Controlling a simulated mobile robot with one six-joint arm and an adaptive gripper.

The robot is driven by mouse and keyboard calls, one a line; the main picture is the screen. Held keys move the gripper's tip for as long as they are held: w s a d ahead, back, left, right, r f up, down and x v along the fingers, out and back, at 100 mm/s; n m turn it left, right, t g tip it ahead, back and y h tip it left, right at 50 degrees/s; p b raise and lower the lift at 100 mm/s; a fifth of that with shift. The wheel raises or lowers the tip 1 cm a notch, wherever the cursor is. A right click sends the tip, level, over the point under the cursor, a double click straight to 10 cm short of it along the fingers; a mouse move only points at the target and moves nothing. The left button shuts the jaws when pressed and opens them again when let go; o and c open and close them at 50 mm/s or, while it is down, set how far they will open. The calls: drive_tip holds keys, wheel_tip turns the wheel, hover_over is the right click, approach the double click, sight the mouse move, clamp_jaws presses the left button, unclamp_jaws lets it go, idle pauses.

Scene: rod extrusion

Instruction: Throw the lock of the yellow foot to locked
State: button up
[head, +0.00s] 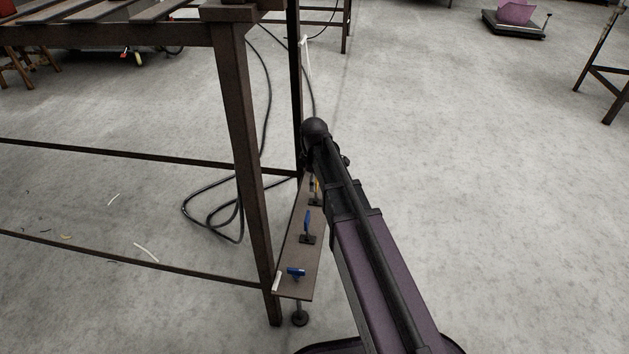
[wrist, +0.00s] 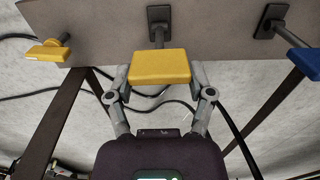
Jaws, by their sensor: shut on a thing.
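My gripper (wrist: 160,76) has one finger on each side of a yellow block-shaped handle (wrist: 160,66) and is shut on it. The handle sits at the end of a short grey stem that comes from a dark square base on a brown-grey plate (wrist: 110,24). A second yellow handle (wrist: 47,51) is on the plate to the left, apart from my gripper. In the head view, the plate (head: 291,281) is fixed low beside a table leg. A small piece of yellow (head: 317,185) shows beside my arm, which hides my gripper there. No lock label is readable.
A blue handle (wrist: 305,62) is to the right in the wrist view. In the head view, two blue handles (head: 307,222) (head: 296,273) stand on the plate. The brown table frame (head: 245,150) is to the left, with black cable (head: 186,210) on the floor.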

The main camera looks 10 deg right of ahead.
drive_tip(key=shift+w, duration=0.2)
drive_tip(key=o, duration=1.2)
drive_tip(key=shift+o, duration=0.4)
drive_tip(key=shift+s, duration=0.1)
drive_tip(key=shift+s, duration=0.1)
drive_tip(key=shift+r, duration=0.1)
